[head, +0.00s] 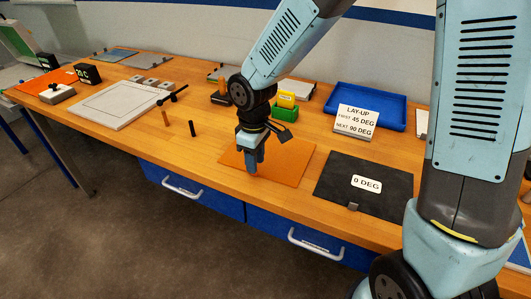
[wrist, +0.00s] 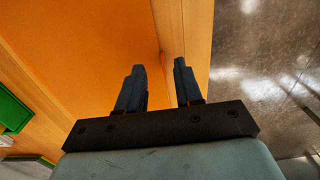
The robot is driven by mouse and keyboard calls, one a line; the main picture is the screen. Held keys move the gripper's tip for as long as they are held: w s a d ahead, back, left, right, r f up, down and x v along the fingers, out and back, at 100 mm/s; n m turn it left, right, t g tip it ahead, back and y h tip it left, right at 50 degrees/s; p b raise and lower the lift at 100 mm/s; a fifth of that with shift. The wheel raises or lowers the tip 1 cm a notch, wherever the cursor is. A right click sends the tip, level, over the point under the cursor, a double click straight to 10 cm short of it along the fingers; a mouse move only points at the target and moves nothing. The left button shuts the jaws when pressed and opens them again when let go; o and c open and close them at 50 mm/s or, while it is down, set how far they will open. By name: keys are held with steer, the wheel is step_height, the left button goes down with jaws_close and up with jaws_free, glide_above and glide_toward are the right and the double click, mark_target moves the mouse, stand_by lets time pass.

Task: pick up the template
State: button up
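An orange sheet (head: 285,160), which I take to be the template, lies flat on the wooden bench. My gripper (head: 256,171) points down over its near left edge. In the wrist view the orange sheet (wrist: 85,50) fills the left side, and my gripper (wrist: 160,75) shows two dark fingers apart with a gap between them. The sheet's edge runs up near the gap.
A dark sheet labelled 0 DEG (head: 365,190) lies to the right. Behind stand a lay-up sign (head: 356,121), a blue tray (head: 372,103) and a green box (head: 285,108). A white board (head: 110,103) and another orange sheet (head: 48,79) lie left. The bench's front edge is close.

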steer(key=shift+f, duration=1.25)
jaws_close()
